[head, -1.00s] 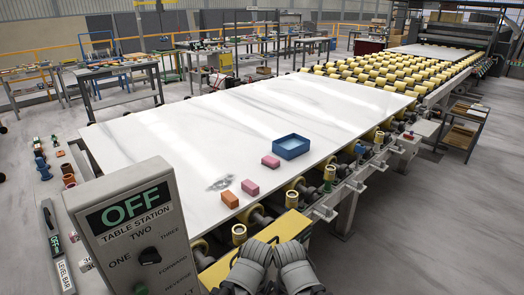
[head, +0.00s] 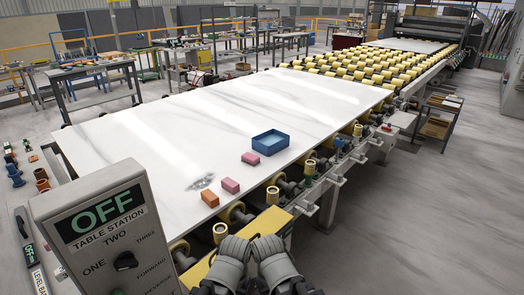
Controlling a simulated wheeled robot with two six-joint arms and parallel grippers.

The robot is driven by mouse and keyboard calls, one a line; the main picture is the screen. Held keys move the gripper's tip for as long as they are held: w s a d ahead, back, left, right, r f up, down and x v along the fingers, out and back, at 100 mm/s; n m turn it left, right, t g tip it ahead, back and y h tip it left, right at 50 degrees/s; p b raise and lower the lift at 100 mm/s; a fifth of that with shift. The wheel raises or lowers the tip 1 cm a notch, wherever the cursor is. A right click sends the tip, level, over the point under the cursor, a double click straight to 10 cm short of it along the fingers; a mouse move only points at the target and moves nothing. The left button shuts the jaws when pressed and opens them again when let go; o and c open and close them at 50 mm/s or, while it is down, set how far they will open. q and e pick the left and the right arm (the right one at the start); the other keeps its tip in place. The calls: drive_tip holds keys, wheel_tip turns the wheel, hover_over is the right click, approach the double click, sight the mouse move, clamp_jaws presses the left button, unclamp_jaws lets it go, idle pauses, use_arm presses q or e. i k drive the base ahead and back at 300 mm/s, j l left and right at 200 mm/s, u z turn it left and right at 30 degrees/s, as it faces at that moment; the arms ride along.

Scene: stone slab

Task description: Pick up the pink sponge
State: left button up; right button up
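Two pink blocks lie on the white stone slab (head: 150,135). One pink block (head: 250,158) is close to the near left side of the blue tray (head: 270,143). The other pink block (head: 230,185) is nearer to me, beside an orange block (head: 210,198). I cannot tell from this view which pink block is the sponge. Parts of my two arms show at the bottom centre, in front of the slab's near edge. Neither gripper's fingers can be seen, and nothing touches the blocks.
A grey control panel reading OFF (head: 103,215) stands at the near left. Yellow rollers (head: 350,90) and a metal frame run along the right. The slab's far left part is clear.

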sight(251, 159)
drive_tip(key=i+l, duration=0.55)
drive_tip(key=i, duration=0.15)
drive_tip(key=i+l, duration=0.55)
drive_tip(key=i, duration=0.15)
drive_tip(key=i+l, duration=0.55)
drive_tip(key=i, duration=0.15)
drive_tip(key=i+l, duration=0.6)
drive_tip(key=i+u, duration=0.1)
drive_tip(key=u, duration=2.25)
